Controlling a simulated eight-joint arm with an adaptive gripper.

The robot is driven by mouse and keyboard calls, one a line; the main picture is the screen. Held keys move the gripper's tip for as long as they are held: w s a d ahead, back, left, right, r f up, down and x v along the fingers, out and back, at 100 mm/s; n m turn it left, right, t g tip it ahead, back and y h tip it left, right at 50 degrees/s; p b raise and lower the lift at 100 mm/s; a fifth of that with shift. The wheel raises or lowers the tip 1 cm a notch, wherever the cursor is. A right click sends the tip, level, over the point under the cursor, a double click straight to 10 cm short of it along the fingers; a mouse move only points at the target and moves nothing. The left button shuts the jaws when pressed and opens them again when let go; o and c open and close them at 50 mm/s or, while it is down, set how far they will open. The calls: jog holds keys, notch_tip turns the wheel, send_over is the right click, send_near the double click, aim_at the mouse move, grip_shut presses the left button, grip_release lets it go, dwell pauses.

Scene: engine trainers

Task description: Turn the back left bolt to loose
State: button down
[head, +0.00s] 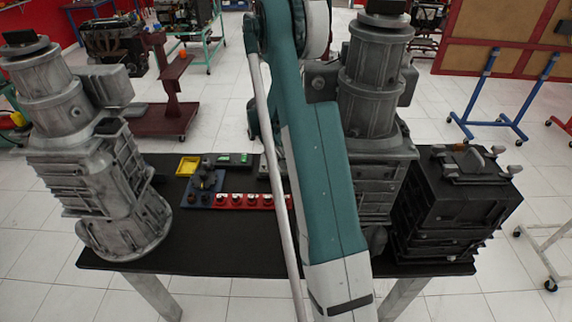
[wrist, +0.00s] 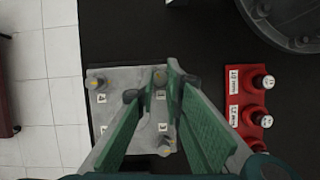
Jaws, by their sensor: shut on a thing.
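A grey plate (wrist: 118,104) with bolts at its corners shows in the wrist view, each with a small white label. My gripper (wrist: 163,80) has its green fingertips closed on the bolt (wrist: 159,76) at the plate's upper right in that view. Another bolt (wrist: 97,83) stands at the upper left, and one more bolt (wrist: 167,147) shows between the fingers at the lower right. The plate's lower left corner is covered by a finger. In the head view my arm hides the gripper and most of the plate; which bolt is back left cannot be told.
A red socket rack (head: 237,201) lies on the black table (head: 225,250); its row also shows in the wrist view (wrist: 233,99). A yellow tray (head: 188,166) sits behind. Large grey motors (head: 95,160) (head: 370,90) and a black engine block (head: 455,205) flank the arm.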

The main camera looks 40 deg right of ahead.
dwell(0.3)
jog(key=c, duration=2.4)
grip_release()
jog(key=shift+r, duration=0.1)
jog(key=shift+v, duration=5.9)
jog(key=shift+a, duration=0.1)
jog(key=shift+r, duration=0.1)
